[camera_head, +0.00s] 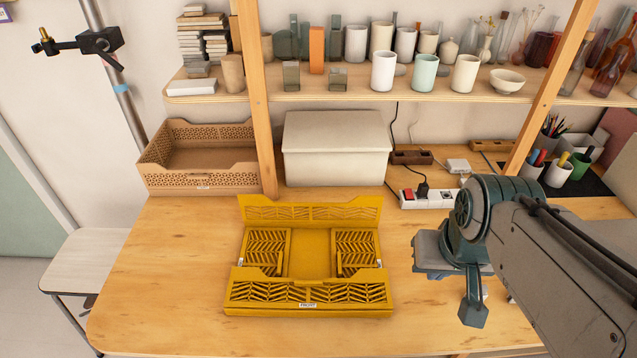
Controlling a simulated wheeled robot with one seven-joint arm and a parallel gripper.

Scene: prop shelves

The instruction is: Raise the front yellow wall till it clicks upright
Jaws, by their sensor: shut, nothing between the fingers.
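The yellow folding crate (310,250) lies on the wooden table, left of my gripper. Its front yellow wall (308,291) has slatted cut-outs and a small white label near its lower edge. This wall appears folded inward, lying low over the front of the crate. The back wall (310,211) looks upright. The left side panel (266,250) and right side panel (356,250) look folded down onto the floor. My gripper (474,311) is shut and empty, pointing down to the right of the crate and apart from it. My arm hides the table behind it.
A brown open crate (200,181) and a white lidded box (335,165) stand at the back. A power strip (427,200) and pen cups (558,172) are at back right. Shelf posts rise behind. Table around the yellow crate is clear.

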